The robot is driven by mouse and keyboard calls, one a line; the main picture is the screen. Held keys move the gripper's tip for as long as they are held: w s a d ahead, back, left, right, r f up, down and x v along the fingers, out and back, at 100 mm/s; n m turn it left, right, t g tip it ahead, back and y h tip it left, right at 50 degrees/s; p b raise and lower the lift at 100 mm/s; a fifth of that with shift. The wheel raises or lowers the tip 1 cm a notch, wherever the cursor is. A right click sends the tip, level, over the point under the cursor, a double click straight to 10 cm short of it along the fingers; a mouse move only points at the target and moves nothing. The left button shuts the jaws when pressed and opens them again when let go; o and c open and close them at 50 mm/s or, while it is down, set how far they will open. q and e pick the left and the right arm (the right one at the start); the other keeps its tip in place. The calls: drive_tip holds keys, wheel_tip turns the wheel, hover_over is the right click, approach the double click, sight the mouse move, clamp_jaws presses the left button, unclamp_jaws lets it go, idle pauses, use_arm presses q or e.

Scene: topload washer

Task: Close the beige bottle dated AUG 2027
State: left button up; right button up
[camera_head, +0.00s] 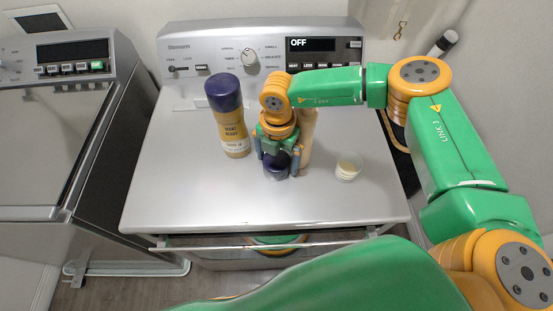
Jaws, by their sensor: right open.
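A beige bottle (308,130) stands on the washer top, largely hidden behind my right gripper. Its top and date cannot be seen. My right gripper (276,168) points down in front of it with its fingers apart. A dark blue cap (277,164) is low between and just below the fingers; whether they touch it I cannot tell. Another beige bottle (231,128) stands upright to the left with a dark blue cap (223,92) on it. Its label shows lettering, but I cannot read a date. My left gripper is not in view.
The control panel (265,60) rises behind the bottles. A second appliance (50,140) stands to the left. My green arm crosses the right side and the bottom.

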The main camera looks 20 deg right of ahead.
drive_tip(key=shift+f, duration=0.25)
drive_tip(key=c, duration=1.4)
drive_tip(key=shift+r, duration=0.4)
wheel_tip(320, 180, up, 2)
drive_tip(key=shift+r+b, duration=0.1)
drive_tip(key=shift+b, duration=0.4)
drive_tip(key=s+a+r+b, duration=0.3)
drive_tip(key=s+r+b, duration=0.4)
drive_tip(key=s+r, duration=0.3)
drive_tip(key=shift+s+a, duration=0.2)
drive_tip(key=shift+s, duration=1.65)
